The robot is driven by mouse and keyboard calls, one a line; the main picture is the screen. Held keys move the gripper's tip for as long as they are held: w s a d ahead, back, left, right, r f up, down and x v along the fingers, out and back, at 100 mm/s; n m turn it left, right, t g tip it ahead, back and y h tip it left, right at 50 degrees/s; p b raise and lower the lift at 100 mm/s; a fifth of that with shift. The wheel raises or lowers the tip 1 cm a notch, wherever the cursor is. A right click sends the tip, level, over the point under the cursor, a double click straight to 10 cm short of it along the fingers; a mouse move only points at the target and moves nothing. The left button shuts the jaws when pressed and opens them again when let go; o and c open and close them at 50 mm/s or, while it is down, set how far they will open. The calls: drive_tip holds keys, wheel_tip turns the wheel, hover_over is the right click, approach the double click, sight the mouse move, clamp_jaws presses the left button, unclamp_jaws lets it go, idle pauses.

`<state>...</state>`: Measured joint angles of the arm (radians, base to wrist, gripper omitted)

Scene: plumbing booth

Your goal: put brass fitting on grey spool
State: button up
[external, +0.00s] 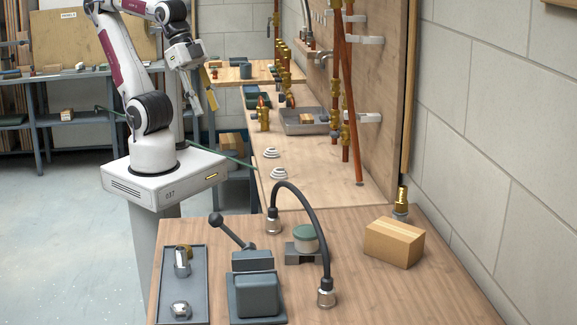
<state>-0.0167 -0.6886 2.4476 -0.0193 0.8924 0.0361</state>
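Several brass fittings show, and I cannot tell which one the task means. One brass fitting (263,115) stands upright on the long wooden bench near my arm. Another brass fitting (402,194) stands on a small grey base at the right, behind a cardboard box. A grey-blue spool-like cylinder (245,70) stands on the far wooden table. A green-topped round piece (306,237) sits on a grey block on the near table; I cannot tell which is the grey spool. My gripper (211,99) hangs high, pointing down, left of the bench; its fingers are too small to read.
The near table holds a grey tray (166,313) with metal fittings, a vise-like device (254,285), a black hose (313,208) arching up and the cardboard box (394,242). Copper pipes (351,100) rise along the bench's right side. A grey tray (290,127) lies beside them.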

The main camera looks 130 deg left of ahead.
drive_tip(key=shift+s+f, duration=0.3)
drive_tip(key=shift+s, duration=0.2)
drive_tip(key=shift+s+f, duration=0.25)
drive_tip(key=shift+s, duration=0.2)
idle(0.7)
